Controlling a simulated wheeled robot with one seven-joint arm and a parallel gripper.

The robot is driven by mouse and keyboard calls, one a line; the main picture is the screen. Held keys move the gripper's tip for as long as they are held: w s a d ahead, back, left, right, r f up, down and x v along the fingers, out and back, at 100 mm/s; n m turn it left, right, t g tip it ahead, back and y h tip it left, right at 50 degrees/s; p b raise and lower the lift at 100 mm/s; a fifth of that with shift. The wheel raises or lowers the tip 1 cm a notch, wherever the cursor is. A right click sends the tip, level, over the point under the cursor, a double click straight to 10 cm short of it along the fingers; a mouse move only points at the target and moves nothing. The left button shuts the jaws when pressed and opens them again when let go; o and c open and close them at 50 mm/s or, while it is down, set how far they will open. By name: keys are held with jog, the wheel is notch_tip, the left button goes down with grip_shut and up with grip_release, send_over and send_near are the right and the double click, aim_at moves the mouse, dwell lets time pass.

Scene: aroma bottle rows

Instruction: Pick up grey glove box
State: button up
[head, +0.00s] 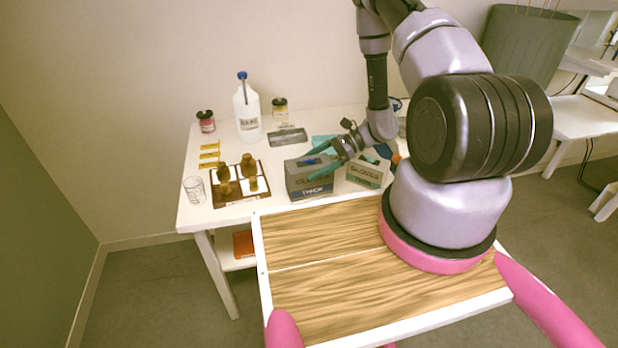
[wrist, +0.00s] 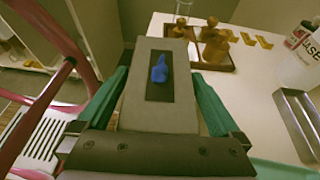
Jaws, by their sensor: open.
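The grey glove box (head: 306,186) stands near the front edge of the white table, dark grey with a teal band low on its front. My gripper (head: 310,165) reaches it from the right, its two teal fingers apart at the box's upper part. In the wrist view the box (wrist: 158,112) lies between the open fingers, one along each side, with a blue glove tuft (wrist: 159,70) in its dark top slot. Whether the fingers touch the box I cannot tell.
A lighter glove box (head: 365,175) stands just right of it. A brown tray (head: 233,199) with amber bottles is to the left. A white bottle (head: 247,112), jars, a grey metal tray (head: 288,136) and a glass beaker (head: 194,189) also stand on the table (head: 285,213).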

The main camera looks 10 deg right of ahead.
jog(key=shift+x, duration=0.75)
grip_shut()
jog(key=shift+r, duration=0.1)
